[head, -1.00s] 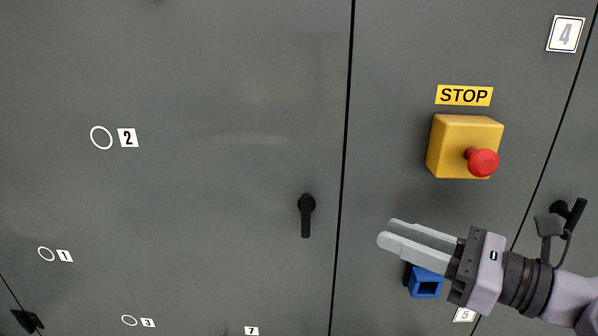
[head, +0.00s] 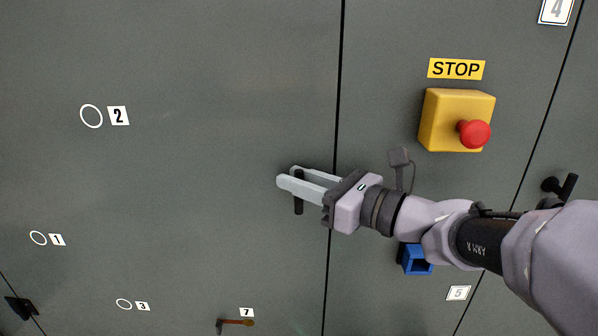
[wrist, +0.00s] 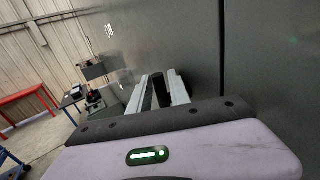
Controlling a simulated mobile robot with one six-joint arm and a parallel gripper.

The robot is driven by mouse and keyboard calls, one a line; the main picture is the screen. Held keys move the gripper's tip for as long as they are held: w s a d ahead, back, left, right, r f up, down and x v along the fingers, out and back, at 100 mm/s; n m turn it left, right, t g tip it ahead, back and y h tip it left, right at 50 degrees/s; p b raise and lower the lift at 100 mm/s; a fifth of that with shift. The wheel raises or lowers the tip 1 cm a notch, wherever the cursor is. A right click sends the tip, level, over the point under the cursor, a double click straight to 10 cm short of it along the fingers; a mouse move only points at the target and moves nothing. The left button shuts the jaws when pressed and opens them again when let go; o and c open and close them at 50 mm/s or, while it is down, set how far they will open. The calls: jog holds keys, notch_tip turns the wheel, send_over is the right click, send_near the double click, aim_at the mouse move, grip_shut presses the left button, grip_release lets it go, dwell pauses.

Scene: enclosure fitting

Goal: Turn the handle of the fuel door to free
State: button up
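The black lever handle (head: 298,207) is on the large grey door (head: 220,200), near its right edge, and its lever points straight down. My gripper (head: 289,177) is at the handle, its two pale fingers pointing left and lying across the handle's upper part. The fingers hide the pivot. In the wrist view, the handle (wrist: 160,90) shows as a dark piece between the fingers of my gripper (wrist: 158,88). The fingers stand apart; whether either touches the handle cannot be told. No lettering that names the door is visible.
A yellow box with a red stop button (head: 473,133) is on the panel to the right, with a blue socket (head: 416,260) below it. Another black handle (head: 562,187) is at far right. A lever (head: 236,322) is near label 7. The wrist view shows a red table (wrist: 25,92).

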grip_shut()
